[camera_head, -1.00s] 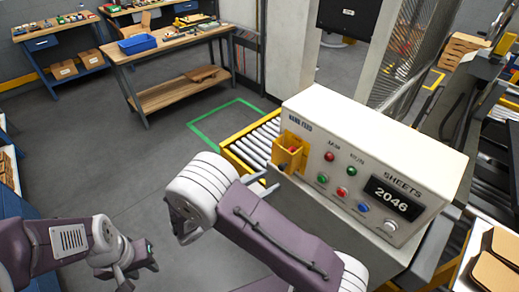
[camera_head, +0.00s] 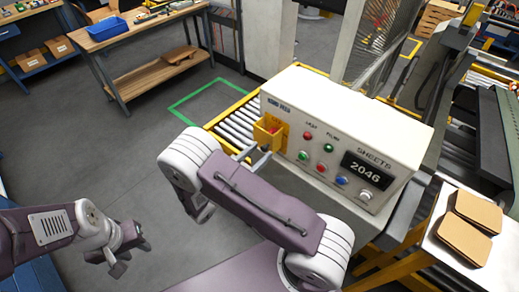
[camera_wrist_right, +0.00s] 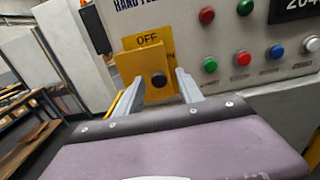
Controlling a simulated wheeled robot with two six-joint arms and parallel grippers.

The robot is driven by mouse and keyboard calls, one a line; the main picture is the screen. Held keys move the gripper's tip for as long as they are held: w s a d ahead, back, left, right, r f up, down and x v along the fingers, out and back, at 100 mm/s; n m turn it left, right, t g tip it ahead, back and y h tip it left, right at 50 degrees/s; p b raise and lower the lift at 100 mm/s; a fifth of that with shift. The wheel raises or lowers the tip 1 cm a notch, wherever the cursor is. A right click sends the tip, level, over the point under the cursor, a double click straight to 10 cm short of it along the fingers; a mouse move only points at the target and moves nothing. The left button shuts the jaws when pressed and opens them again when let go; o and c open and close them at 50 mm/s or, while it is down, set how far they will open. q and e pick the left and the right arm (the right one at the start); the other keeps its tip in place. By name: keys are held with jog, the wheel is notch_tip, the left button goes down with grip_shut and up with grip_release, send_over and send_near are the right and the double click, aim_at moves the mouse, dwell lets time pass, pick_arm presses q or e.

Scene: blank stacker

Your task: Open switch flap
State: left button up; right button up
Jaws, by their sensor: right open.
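The white control box (camera_head: 330,120) carries several coloured buttons and a display (camera_head: 368,170) reading 2046. A roller conveyor (camera_head: 232,122) runs behind it. Brown sheets (camera_head: 470,225) lie on a white surface at the right.

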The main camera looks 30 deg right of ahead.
jog(key=shift+w+d, duration=0.15)
jog(key=shift+w, duration=0.1)
grip_shut()
dwell(1.3)
